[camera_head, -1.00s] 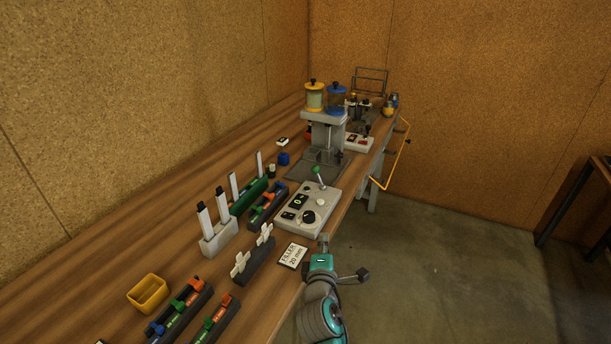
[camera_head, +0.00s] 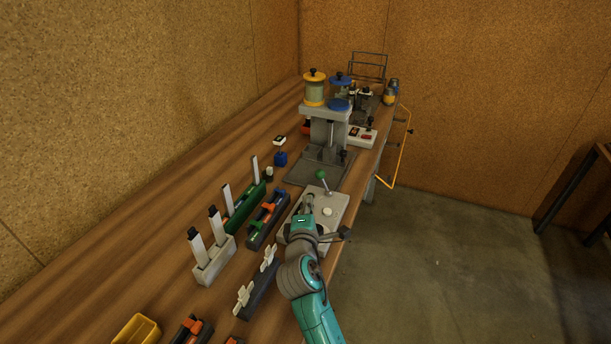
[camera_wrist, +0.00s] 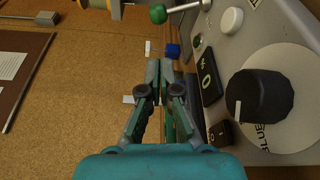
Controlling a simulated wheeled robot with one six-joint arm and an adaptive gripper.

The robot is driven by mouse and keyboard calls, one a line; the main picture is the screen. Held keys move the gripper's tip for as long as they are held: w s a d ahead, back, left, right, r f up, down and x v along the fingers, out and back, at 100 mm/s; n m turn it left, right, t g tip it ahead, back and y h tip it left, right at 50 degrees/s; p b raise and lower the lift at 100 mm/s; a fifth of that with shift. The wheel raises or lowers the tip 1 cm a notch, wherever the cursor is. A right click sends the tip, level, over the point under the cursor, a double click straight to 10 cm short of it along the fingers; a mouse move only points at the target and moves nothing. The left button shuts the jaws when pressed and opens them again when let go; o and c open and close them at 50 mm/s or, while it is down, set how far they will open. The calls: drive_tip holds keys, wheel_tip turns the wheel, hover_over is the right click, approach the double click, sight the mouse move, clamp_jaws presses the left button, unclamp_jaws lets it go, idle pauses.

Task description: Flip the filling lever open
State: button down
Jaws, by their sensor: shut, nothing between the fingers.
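The filling lever is a short stalk with a green ball knob (camera_head: 321,174) on the far end of a grey control box (camera_head: 335,207). In the wrist view the green knob (camera_wrist: 158,13) shows at the top, beyond my fingertips, with its metal stalk running right toward the panel. My gripper (camera_head: 308,197) is over the near left part of the control box, short of the lever and apart from it. In the wrist view my gripper (camera_wrist: 158,66) is shut and empty, fingertips together. The arm hides part of the box in the head view.
The panel has a black dial (camera_wrist: 260,95), a black switch (camera_wrist: 210,82) and a white button (camera_wrist: 232,20). Behind the box stands a grey filling machine (camera_head: 327,110) with yellow and blue jars. Racks of parts stand left. Open floor lies right of the bench.

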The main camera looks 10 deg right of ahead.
sight(323, 181)
idle(0.3)
drive_tip(key=x, duration=1)
